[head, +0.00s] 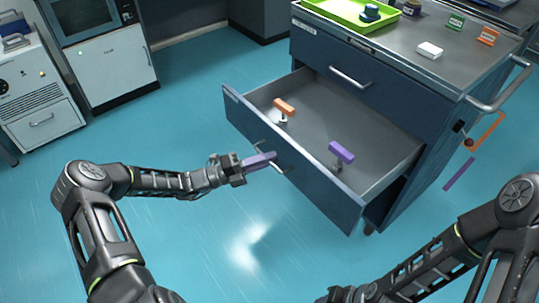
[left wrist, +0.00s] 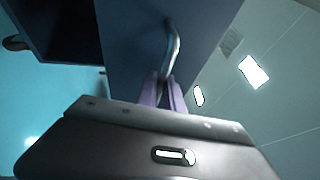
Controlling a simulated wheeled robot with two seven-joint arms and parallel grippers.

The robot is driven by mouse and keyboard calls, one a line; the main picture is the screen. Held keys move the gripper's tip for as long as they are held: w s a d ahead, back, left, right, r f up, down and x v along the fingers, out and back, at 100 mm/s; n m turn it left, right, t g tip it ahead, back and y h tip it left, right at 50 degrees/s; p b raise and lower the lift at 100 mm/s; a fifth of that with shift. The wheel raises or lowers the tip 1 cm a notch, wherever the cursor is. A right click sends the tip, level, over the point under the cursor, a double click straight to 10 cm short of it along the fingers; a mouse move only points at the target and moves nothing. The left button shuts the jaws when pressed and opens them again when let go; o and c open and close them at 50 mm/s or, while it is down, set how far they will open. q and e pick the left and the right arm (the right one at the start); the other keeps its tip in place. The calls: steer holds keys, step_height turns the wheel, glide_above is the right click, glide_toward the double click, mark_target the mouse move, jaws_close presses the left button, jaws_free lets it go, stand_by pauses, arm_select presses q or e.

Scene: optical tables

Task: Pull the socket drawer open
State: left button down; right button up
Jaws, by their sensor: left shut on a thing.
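The socket drawer (head: 330,192) is the open lower drawer of the dark blue cabinet (head: 380,98). It sticks well out and its grey inside shows. It holds a tool with an orange handle (head: 285,105) and one with a purple handle (head: 341,152). My left gripper (head: 272,157) is at the drawer front, its purple fingers shut on the silver bar handle (head: 283,170). In the left wrist view the fingers (left wrist: 171,92) meet around the handle (left wrist: 173,48). My right arm is at the lower right; its gripper does not show clearly.
The cabinet top carries a green tray (head: 345,12), a white box (head: 429,49) and small green and orange holders. An upper drawer with its own handle (head: 350,78) is shut. A grey machine (head: 38,95) stands at the far left. The blue floor before the drawer is clear.

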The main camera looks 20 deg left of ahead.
arm_select(q)
steer(key=shift+a, duration=0.1)
steer(key=c, duration=1.5)
jaws_free()
steer(key=v, duration=0.7)
steer(key=shift+s+a, duration=0.25)
steer(key=shift+a, duration=0.1)
steer(key=shift+f, duration=0.1)
